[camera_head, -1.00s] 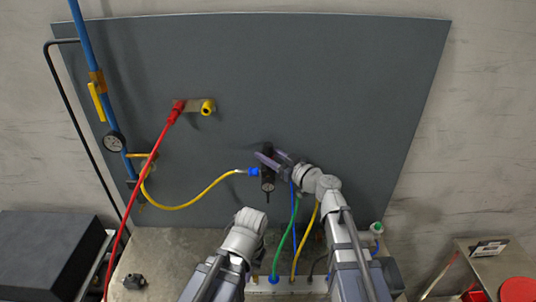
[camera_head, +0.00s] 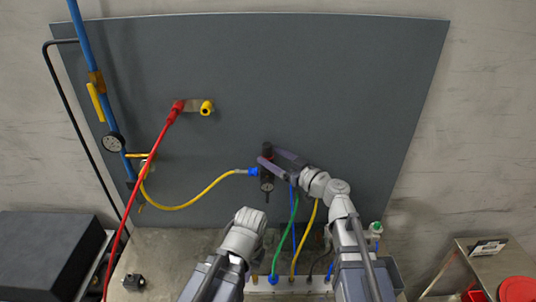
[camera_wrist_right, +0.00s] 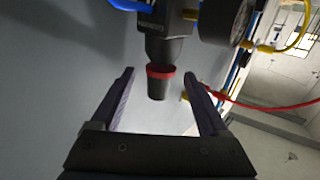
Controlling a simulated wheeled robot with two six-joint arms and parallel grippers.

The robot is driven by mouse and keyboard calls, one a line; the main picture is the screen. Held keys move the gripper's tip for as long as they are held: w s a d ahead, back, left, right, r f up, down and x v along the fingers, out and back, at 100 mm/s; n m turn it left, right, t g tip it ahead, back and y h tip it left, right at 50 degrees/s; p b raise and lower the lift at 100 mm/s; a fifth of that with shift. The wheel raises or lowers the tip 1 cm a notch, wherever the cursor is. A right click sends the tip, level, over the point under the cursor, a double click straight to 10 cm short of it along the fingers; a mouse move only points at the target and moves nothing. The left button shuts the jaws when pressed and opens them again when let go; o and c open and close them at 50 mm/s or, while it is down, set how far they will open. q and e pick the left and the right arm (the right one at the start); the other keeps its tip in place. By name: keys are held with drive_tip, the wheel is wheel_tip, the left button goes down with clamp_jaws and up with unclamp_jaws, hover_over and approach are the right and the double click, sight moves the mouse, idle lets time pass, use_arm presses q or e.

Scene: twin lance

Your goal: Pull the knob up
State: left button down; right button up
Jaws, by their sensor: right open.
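The knob (camera_head: 266,149) is a dark cap with a red ring, at the top end of a black regulator (camera_head: 267,180) on the grey panel. In the right wrist view the knob (camera_wrist_right: 158,85) points toward me, with the red ring where it meets the regulator body (camera_wrist_right: 162,45). My right gripper (camera_head: 268,157) is open at the knob; in the wrist view its purple fingers (camera_wrist_right: 160,74) stand on either side of the knob, with gaps on both sides. My left arm shows at the bottom middle, but its gripper jaws are not visible.
A blue fitting and yellow hose (camera_head: 205,195) join the regulator on the left. Green, blue and yellow hoses (camera_head: 290,235) hang below, close to my right arm. A red hose (camera_head: 145,180) runs down at left. The panel's upper right is clear.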

drive_tip(key=v, duration=0.5)
idle(0.4)
